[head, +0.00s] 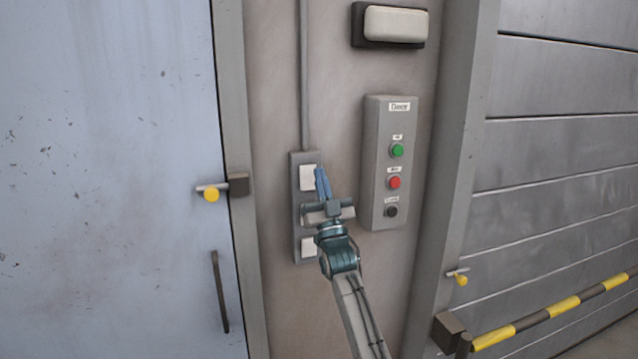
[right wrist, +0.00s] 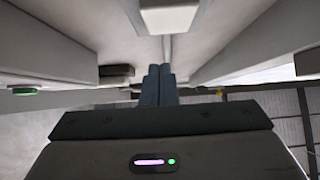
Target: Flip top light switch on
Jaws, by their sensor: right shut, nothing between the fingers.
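A narrow grey switch plate (head: 296,220) is mounted on the wall between the blue door and the grey control box. Its top light switch (head: 306,178) is a pale rocker, and a lower pale rocker (head: 308,247) sits near the plate's bottom. My right gripper covers the plate's middle. The right gripper (head: 321,172) has its blue fingers together and empty, pointing up at the right edge of the top switch. I cannot tell if they touch. Its closed fingers also show in the right wrist view (right wrist: 158,72), below a pale block (right wrist: 168,17). The left gripper is not in view.
Right of the plate is the control box (head: 374,165) with green, red and black buttons. A wall lamp (head: 395,24) is above it. A conduit (head: 304,80) runs up from the plate. The blue door (head: 110,170) is left; a panelled shutter (head: 560,150) is right.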

